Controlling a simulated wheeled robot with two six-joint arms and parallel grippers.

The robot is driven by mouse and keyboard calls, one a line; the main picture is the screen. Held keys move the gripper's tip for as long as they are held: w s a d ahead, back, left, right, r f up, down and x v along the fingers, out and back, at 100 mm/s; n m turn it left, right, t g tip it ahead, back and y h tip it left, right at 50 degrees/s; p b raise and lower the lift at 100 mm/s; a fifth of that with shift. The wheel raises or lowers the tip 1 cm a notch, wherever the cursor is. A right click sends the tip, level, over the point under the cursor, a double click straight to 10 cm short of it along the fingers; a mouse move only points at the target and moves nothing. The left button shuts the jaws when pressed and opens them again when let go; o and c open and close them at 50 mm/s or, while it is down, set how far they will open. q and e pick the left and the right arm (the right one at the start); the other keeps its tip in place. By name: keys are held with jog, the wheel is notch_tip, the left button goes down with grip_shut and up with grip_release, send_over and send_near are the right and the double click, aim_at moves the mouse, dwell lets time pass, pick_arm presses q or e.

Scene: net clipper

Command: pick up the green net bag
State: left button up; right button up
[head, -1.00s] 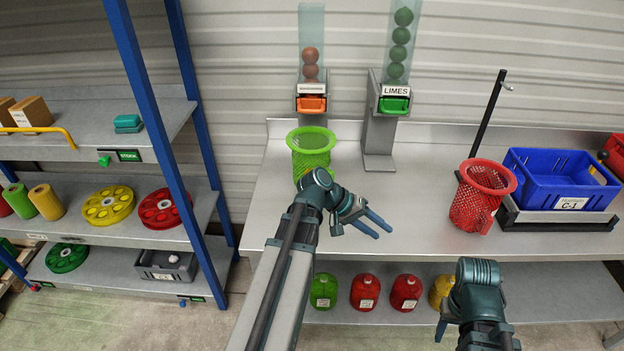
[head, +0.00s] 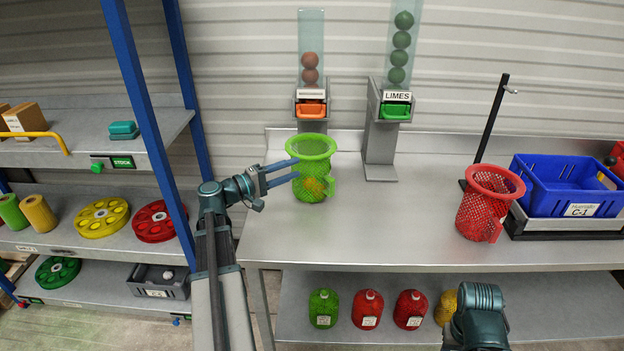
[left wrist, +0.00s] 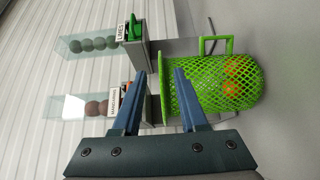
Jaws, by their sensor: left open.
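The green net bag (head: 312,184) stands upright on the bench below the orange-ball dispenser. It has a wide green rim, and orange fruit shows through its mesh. My left gripper (head: 294,172) is open at the bag's left side, with its fingers pointing right toward the bag just below the rim. The left wrist view shows the bag (left wrist: 215,84) on its side in the picture, beyond the open fingers (left wrist: 160,82). I cannot tell whether the fingers touch it. My right arm (head: 478,318) shows at the bottom right; its fingers are not visible.
A red net bag (head: 487,205) and a blue crate (head: 565,188) stand at the bench's right. The limes dispenser (head: 382,145) stands behind the bench's middle, which is clear. A blue-posted shelf (head: 150,110) is at left. Several filled bags sit on the lower shelf (head: 390,335).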

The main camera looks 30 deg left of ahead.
aim_at(320, 159)
pick_arm(q)
jog(key=x, duration=0.6)
jog(key=shift+w+d, duration=0.1)
jog(key=shift+w, duration=0.1)
jog(key=x, duration=0.5)
jog(key=shift+w+d, duration=0.1)
jog(key=shift+w, duration=0.05)
jog(key=shift+c, duration=0.3)
grip_shut()
dwell(0.9)
